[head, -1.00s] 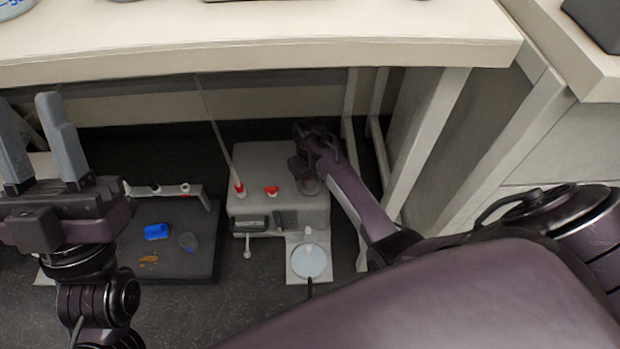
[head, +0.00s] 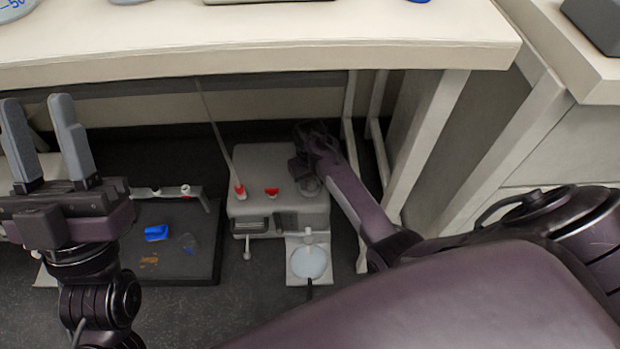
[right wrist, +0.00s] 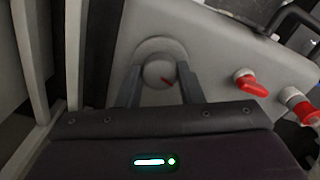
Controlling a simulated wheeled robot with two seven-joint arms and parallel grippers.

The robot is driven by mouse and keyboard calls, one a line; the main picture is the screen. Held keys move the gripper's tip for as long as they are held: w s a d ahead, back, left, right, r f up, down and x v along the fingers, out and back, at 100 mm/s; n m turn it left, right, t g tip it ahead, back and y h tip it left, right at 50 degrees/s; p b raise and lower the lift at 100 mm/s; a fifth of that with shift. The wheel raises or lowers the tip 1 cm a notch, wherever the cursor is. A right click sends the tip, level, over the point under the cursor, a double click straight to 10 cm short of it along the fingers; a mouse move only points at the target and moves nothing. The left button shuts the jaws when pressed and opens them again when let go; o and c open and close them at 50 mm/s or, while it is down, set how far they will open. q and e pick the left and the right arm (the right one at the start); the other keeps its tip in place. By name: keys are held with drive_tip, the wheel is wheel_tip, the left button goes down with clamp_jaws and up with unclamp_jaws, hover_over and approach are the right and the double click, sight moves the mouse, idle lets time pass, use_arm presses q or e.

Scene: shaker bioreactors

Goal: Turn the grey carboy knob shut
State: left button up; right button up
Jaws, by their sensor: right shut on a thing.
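The grey carboy (head: 262,210) stands on the floor under the bench. My right gripper is shut on the knob. In the head view the knob (head: 311,187) is partly hidden by my right gripper (head: 309,176). My left gripper (head: 46,145) is open and empty at the left, with its fingers pointing up, away from the carboy.
A red knob (head: 272,191) and a red fitting (head: 240,189) with a thin tube are also on the carboy's top. A dark tray (head: 170,245) with a blue piece (head: 157,232) lies to the left. The bench top (head: 300,40) overhangs; a bench leg (head: 425,130) stands close to my right arm.

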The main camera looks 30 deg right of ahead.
drive_tip(key=shift+r+m+p, duration=0.15)
drive_tip(key=shift+m+p, duration=0.45)
drive_tip(key=shift+p, duration=0.25)
use_arm(q)
drive_tip(key=w+d+f+g+y+p, duration=0.1)
drive_tip(key=w+d+f+g+y, duration=0.3)
drive_tip(key=f, duration=0.6)
drive_tip(key=w+a+f+g+y+p, duration=0.1)
drive_tip(key=w+f+g, duration=0.1)
drive_tip(key=f+g, duration=0.65)
use_arm(e)
drive_tip(key=shift+m, duration=0.7)
drive_tip(key=shift+m+p, duration=0.35)
drive_tip(key=shift+m, duration=0.35)
drive_tip(key=shift+m+p, duration=0.7)
drive_tip(key=shift+m, duration=0.3)
drive_tip(key=shift+m+p, duration=0.6)
drive_tip(key=shift+m, duration=1.4)
use_arm(q)
drive_tip(key=s+a+f+g+y, duration=0.2)
drive_tip(key=s+f+g, duration=0.3)
drive_tip(key=f, duration=0.4)
drive_tip(key=s+a+f+g+y+p, duration=0.1)
drive_tip(key=s+a+f+g+y, duration=0.1)
drive_tip(key=s+f, duration=0.6)
drive_tip(key=shift+a+f+n+g+y, duration=0.45)
drive_tip(key=shift+f+g, duration=0.35)
drive_tip(key=shift+g, duration=0.55)
use_arm(e)
drive_tip(key=shift+m, duration=1.9)
